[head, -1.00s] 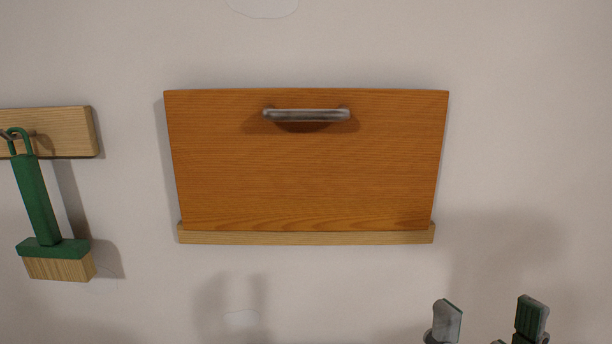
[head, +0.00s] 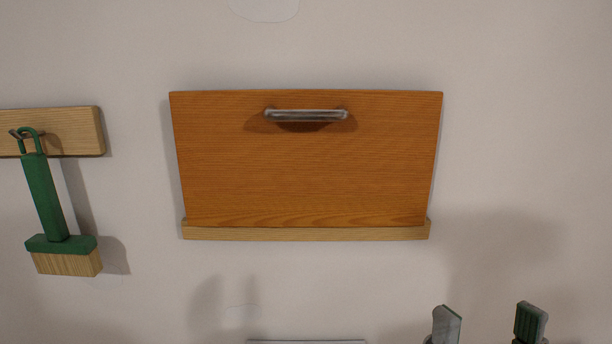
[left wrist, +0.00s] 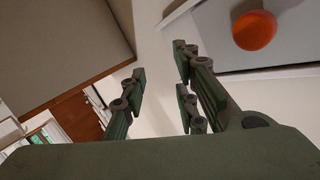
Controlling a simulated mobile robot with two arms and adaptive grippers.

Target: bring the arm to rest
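My left gripper (left wrist: 160,100) is open and empty in the left wrist view, its dark green fingers apart with nothing between them. It is out of the head view. My right gripper (head: 488,324) shows at the bottom right of the head view, its two fingertips wide apart with nothing between them. The rest of it is cut off by the lower edge. Both fingertips are below and to the right of an orange-brown wooden panel (head: 308,175) with a metal handle (head: 306,115) on the wall.
A green-handled brush (head: 47,205) hangs from a wooden rail (head: 70,131) at the left. A pale ledge (head: 305,234) runs under the panel. In the left wrist view, an orange-red round thing (left wrist: 254,30) is near the top right and a brown-edged board (left wrist: 65,45) at the left.

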